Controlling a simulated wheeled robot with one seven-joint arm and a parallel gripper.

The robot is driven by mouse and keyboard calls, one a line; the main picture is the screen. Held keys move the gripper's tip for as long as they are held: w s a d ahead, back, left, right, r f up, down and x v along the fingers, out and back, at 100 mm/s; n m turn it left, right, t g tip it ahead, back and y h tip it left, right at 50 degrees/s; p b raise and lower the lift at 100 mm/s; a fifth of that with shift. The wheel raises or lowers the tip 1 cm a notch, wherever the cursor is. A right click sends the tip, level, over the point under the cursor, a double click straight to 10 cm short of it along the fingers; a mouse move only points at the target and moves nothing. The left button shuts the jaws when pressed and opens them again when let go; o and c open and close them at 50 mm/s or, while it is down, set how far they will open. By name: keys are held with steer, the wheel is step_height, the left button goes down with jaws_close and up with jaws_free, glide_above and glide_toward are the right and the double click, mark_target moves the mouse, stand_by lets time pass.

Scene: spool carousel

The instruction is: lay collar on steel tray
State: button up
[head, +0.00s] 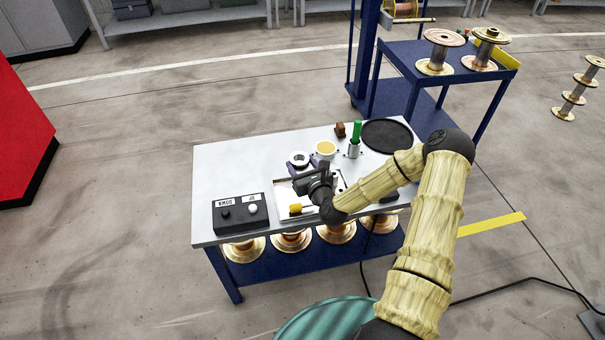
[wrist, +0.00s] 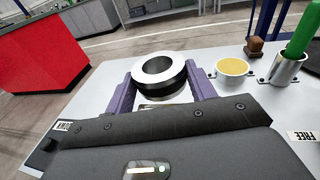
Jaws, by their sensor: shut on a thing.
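The collar (head: 299,158) is a ring with a bright steel top face and a black side. In the wrist view the collar (wrist: 151,68) sits between the two purple fingers of my gripper (wrist: 159,76), which are shut on its sides. I cannot tell how high the collar is above the bench top. The steel tray (head: 282,198) appears as a pale, shallow rectangle under and in front of my gripper. My wrist hides much of it. A small yellow object (head: 295,208) lies in its front part.
A white bowl with yellow contents (head: 326,147), a metal cup with a green handle (head: 355,135), a brown block (head: 340,129) and a black round disc (head: 387,135) stand behind. A black button box (head: 240,213) is front left. The bench's back left is clear.

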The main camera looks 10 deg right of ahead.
steer(key=shift+r, duration=0.15)
steer(key=shift+f+b, duration=3.05)
steer(key=shift+f, duration=1)
steer(key=o, duration=1.3)
steer(key=shift+c, duration=0.2)
steer(key=shift+s, duration=0.1)
